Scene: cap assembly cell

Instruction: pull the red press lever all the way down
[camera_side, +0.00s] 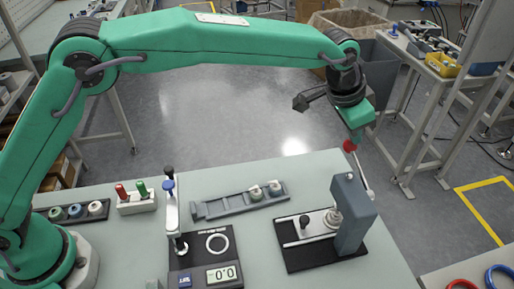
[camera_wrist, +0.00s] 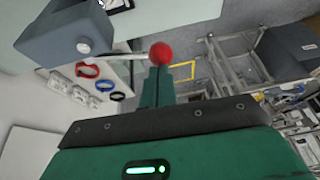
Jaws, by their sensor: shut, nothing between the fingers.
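The press lever has a red ball knob (camera_side: 349,146) on a thin metal rod. The rod slants up from the side of the grey press block (camera_side: 356,215), so the lever stands raised. My gripper (camera_side: 354,135) is just above the knob, pointing down, with its fingers shut and empty. In the wrist view the red knob (camera_wrist: 161,54) is right at the tips of my green fingers (camera_wrist: 158,72), and the rod runs left to the grey press head (camera_wrist: 62,35). I cannot tell whether the fingertips touch the knob.
The press stands on a black base plate (camera_side: 292,255) on the pale bench. Left of it are a grey rack (camera_side: 225,207) holding small caps, a black device with a 0.0 display (camera_side: 222,274), and a tool holder (camera_side: 137,203). Coloured rings (camera_side: 497,278) lie at the lower right.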

